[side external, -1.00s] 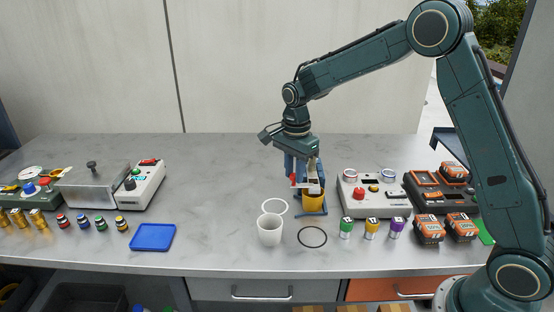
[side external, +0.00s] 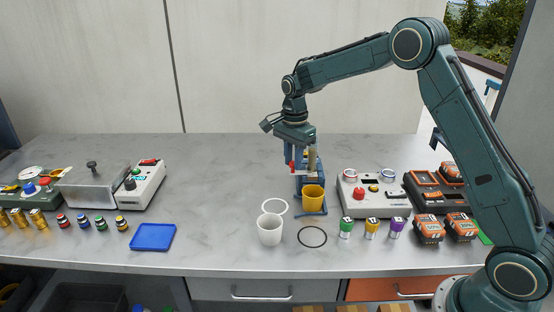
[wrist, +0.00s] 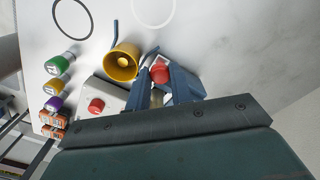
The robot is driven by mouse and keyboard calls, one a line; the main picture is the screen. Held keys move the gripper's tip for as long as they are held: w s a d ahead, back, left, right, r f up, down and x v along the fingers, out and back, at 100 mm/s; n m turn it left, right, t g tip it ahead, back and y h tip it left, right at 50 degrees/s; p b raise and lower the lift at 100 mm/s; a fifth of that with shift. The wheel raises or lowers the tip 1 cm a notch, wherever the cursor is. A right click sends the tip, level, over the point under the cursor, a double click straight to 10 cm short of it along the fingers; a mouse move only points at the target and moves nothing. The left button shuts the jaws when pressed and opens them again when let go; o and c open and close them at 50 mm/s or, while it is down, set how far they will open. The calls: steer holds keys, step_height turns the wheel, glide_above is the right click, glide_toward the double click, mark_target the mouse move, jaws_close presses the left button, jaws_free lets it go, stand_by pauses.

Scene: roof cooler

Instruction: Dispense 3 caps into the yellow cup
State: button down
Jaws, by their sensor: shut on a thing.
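The yellow cup (side external: 313,200) stands upright at the foot of the blue dispenser (side external: 305,183). The wrist view looks into the yellow cup (wrist: 123,62); a small round yellow form shows at its bottom, and I cannot tell whether it is a cap. My gripper (side external: 293,164) is at the dispenser's upper part, above and behind the cup. It appears shut on the dispenser's red knob (wrist: 159,73), which sits between the blue parts in the wrist view; the contact is partly hidden. A pale tube (side external: 312,156) stands beside my gripper. Caps inside the dispenser cannot be made out.
A white cup (side external: 269,230) stands in front, left of an empty black ring (side external: 312,237); a white ring (side external: 275,207) lies behind it. A control box (side external: 372,193) and green, yellow and purple containers stand at right. A blue tray (side external: 153,237) lies at left.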

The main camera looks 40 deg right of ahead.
steer(key=c, duration=1.5)
jaws_free()
steer(key=shift+w+d, duration=0.2)
steer(key=shift+d, duration=0.05)
steer(key=shift+o, duration=1.3)
steer(key=shift+a, duration=0.1)
steer(key=shift+r, duration=0.2)
step_height(320, 180, up, 14)
steer(key=shift+f, duration=0.25)
